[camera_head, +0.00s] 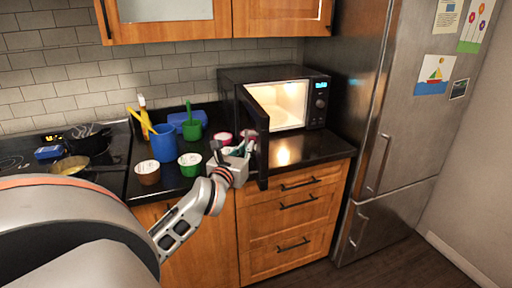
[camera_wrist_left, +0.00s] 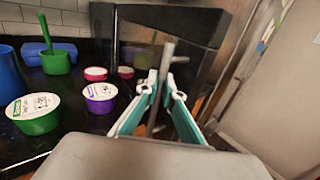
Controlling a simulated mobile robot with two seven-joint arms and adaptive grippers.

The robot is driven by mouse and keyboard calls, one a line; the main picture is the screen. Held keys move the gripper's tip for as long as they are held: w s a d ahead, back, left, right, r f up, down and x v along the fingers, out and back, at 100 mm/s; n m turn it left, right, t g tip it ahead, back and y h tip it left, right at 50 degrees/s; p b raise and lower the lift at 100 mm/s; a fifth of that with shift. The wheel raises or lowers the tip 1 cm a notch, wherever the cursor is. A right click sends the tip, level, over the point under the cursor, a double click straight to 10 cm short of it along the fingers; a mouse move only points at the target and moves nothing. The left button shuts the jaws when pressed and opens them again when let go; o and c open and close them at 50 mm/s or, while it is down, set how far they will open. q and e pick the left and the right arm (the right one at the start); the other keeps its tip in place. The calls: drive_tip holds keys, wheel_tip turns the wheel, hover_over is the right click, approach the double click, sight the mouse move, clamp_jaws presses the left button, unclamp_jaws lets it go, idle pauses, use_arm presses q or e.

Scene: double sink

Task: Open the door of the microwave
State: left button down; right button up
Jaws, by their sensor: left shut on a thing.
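The microwave (camera_head: 319,98) stands on the black counter, its inside lit. Its dark door (camera_head: 263,150) is swung wide open toward me. My left gripper (camera_head: 246,146) is at the free edge of the door. In the left wrist view, the teal-lined fingers (camera_wrist_left: 163,90) are shut around the grey upright door handle (camera_wrist_left: 168,58), with the dark door (camera_wrist_left: 205,65) just beyond. Part of the handle is hidden between the fingers. My right gripper is in neither view.
A blue cup (camera_head: 163,143), a green cup (camera_head: 192,130) and several lidded tubs, one green (camera_head: 190,164), stand left of the door. A pan (camera_head: 70,165) is on the stove at far left. The fridge (camera_head: 400,130) stands at right. Floor before the drawers is clear.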

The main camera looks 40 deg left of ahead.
use_arm(q)
drive_tip(key=shift+s+a, duration=0.1)
idle(0.3)
drive_tip(key=c, duration=2.2)
unclamp_jaws()
drive_tip(key=shift+s, duration=0.1)
drive_tip(key=v, duration=0.7)
drive_tip(key=shift+s, duration=0.2)
